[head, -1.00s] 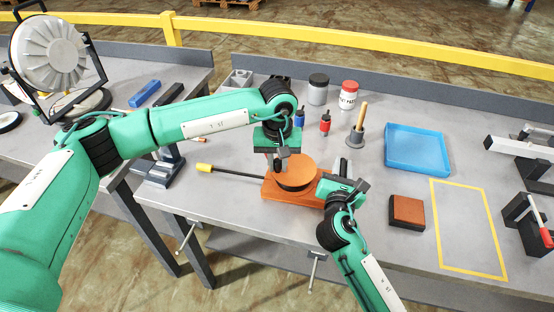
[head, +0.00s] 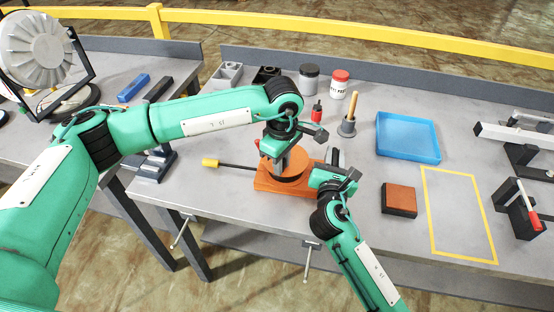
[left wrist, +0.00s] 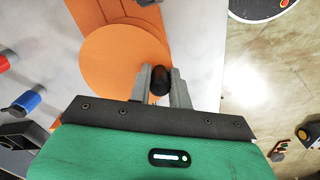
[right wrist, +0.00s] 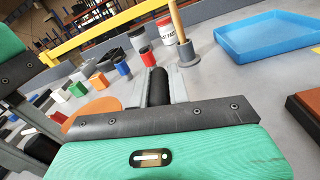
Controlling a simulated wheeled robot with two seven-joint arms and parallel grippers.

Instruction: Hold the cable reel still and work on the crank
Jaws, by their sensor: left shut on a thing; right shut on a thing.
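The cable reel's orange base (head: 265,187) sits on the grey bench in the head view, with a round orange disc (head: 300,179) on top. The disc also shows in the left wrist view (left wrist: 115,58). My left gripper (head: 283,167) is above the disc from behind, shut on the crank's black knob (left wrist: 159,80) near the disc's rim. My right gripper (right wrist: 158,92) is shut on a black upright handle (right wrist: 159,84) at the right of the reel. Its fingers partly cover the handle. The crank's arm is hidden.
A black rod with a yellow end (head: 209,163) reaches left from the reel. A blue tray (head: 408,138), an orange-topped block (head: 399,199) and a yellow outlined area (head: 457,215) lie to the right. A wooden-handled tool (head: 349,115) and jars stand behind.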

